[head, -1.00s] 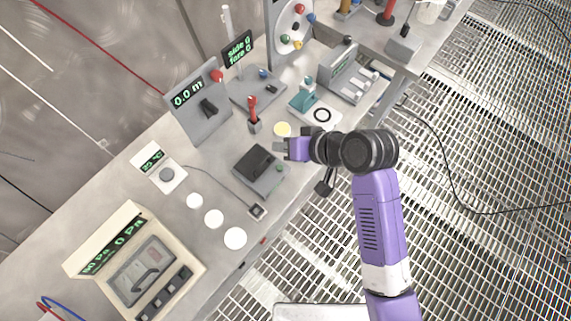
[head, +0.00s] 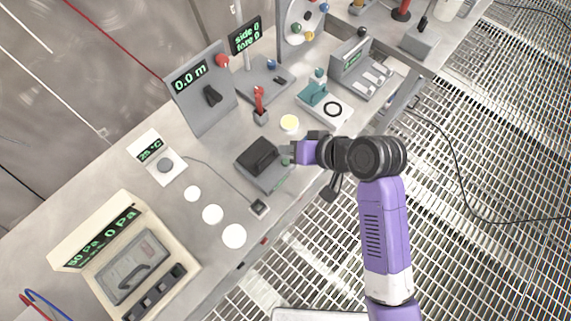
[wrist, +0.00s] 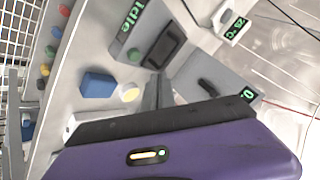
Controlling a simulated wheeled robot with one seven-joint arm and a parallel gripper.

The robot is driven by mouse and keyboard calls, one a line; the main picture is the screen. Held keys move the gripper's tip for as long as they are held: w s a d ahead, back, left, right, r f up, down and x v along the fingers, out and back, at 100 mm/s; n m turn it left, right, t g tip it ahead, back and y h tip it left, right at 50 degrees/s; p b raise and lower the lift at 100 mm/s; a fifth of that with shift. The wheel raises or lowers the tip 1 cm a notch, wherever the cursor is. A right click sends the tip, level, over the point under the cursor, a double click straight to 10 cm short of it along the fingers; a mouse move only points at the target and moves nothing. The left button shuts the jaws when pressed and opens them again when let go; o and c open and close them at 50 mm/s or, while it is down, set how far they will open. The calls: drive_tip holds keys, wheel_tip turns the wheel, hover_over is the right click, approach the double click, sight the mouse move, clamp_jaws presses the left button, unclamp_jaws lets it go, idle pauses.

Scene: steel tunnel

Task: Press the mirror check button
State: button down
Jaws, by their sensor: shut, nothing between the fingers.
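No label reading "mirror check" is legible. A grey unit with a dark raised block (head: 263,162) stands near the bench's front edge, with a small green button (head: 285,162) at its right end. The wrist view shows what looks like the same unit, with an "idle" display (wrist: 132,17), a dark window and a round green button (wrist: 134,56). My gripper (head: 294,152) is shut and empty, beside the unit's right end and close to the green button in the picture. Whether it touches cannot be told. In the wrist view its fingers (wrist: 157,92) point toward the unit, apart from the button.
A pale yellow disc (head: 289,123), a red-handled lever (head: 259,105) and a teal device (head: 313,92) stand behind my gripper. A 0.0 m panel (head: 203,95) is further left. White discs (head: 213,214) lie on the bench. Grated floor lies right of the bench.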

drive_tip(key=shift+f+b, duration=0.55)
drive_tip(key=shift+f, duration=1.1)
drive_tip(key=shift+f, duration=0.15)
idle(0.6)
drive_tip(key=shift+f, duration=0.3)
drive_tip(key=shift+f, duration=0.4)
idle(0.7)
drive_tip(key=shift+r+p, duration=0.75)
drive_tip(key=shift+r, duration=0.1)
wheel_tip(320, 180, up, 5)
drive_tip(key=p, duration=0.5)
